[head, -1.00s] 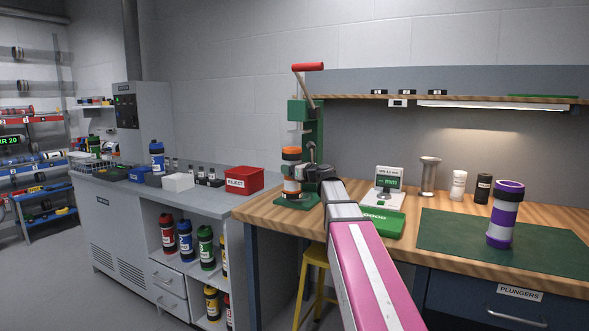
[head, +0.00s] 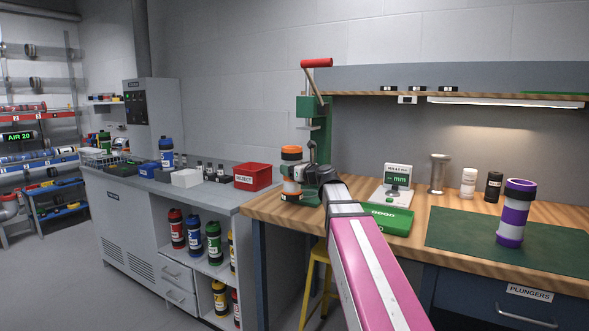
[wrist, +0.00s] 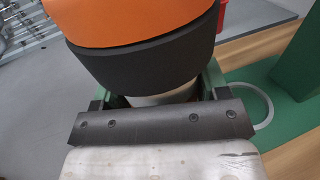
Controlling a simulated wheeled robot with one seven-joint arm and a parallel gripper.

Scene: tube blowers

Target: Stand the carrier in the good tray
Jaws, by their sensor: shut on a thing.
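The carrier (head: 291,173) is an upright cylinder with an orange top, black bands and white parts. My gripper (head: 304,179) is shut on it at the left front of the wooden bench, by the green press. In the wrist view the carrier (wrist: 140,35) fills the upper middle, between the fingers; its lower part is hidden by my gripper (wrist: 155,95). The good tray (head: 386,219) is a green tray with a white GOOD label, lying on the bench right of my gripper. My arm hides its left front side.
The green press (head: 313,122) with a red lever stands just behind the carrier. A gauge (head: 397,182) stands behind the tray. A purple and white carrier (head: 515,212) stands on the green mat (head: 460,232). A red REJECT bin (head: 254,177) sits on the grey counter left.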

